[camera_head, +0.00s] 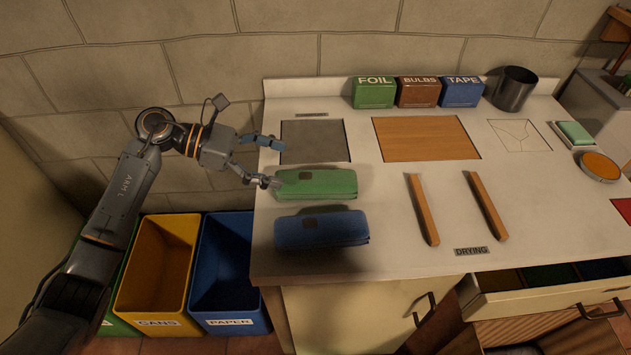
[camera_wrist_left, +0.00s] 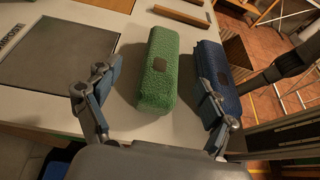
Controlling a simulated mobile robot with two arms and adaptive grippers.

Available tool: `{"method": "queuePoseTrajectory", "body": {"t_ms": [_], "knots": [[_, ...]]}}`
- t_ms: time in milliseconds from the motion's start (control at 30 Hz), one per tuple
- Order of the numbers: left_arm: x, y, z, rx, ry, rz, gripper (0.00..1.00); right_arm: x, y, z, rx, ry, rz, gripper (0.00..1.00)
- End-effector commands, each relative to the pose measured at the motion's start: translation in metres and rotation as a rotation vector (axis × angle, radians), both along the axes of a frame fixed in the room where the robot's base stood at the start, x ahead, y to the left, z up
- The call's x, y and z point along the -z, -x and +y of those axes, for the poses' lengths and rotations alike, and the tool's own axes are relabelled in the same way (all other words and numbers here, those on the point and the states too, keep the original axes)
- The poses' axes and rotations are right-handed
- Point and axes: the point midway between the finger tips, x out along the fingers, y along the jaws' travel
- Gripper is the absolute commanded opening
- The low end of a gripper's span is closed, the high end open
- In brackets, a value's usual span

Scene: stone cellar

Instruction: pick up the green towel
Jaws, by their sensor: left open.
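The green towel (camera_head: 318,184) lies folded on the left part of the white counter, with a small brown patch on it. My left gripper (camera_head: 267,164) is open and empty at the towel's left end, one finger close to its corner. I cannot tell whether that finger touches it. In the left wrist view the green towel (camera_wrist_left: 158,75) lies ahead, between the two spread fingers (camera_wrist_left: 155,112) and beyond their tips. My right gripper is not in view.
A folded blue towel (camera_head: 322,230) lies just in front of the green one; it also shows in the left wrist view (camera_wrist_left: 214,75). A grey panel (camera_head: 315,141) is behind. Two wooden bars (camera_head: 422,210) are to the right. Bins (camera_head: 158,265) stand below the counter's left edge.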

Motion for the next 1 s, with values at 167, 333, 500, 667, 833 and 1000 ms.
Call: {"method": "queuePoseTrajectory", "body": {"t_ms": [167,333,500,667,833,1000], "knots": [[0.009,0.002,-0.027,-0.001,0.003,0.002,0.83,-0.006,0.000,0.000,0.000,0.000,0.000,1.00],[0.015,0.003,-0.036,-0.001,0.003,0.003,0.83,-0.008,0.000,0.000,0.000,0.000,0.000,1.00],[0.025,0.010,-0.056,0.001,0.006,0.006,0.83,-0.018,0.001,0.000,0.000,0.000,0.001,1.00],[0.036,0.011,-0.074,-0.001,0.005,0.003,0.83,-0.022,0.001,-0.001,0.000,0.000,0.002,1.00],[0.040,0.011,-0.079,-0.002,0.003,0.003,0.83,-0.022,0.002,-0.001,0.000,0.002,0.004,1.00],[0.040,0.011,-0.079,-0.002,0.003,0.003,0.77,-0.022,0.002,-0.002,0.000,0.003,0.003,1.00]]}}
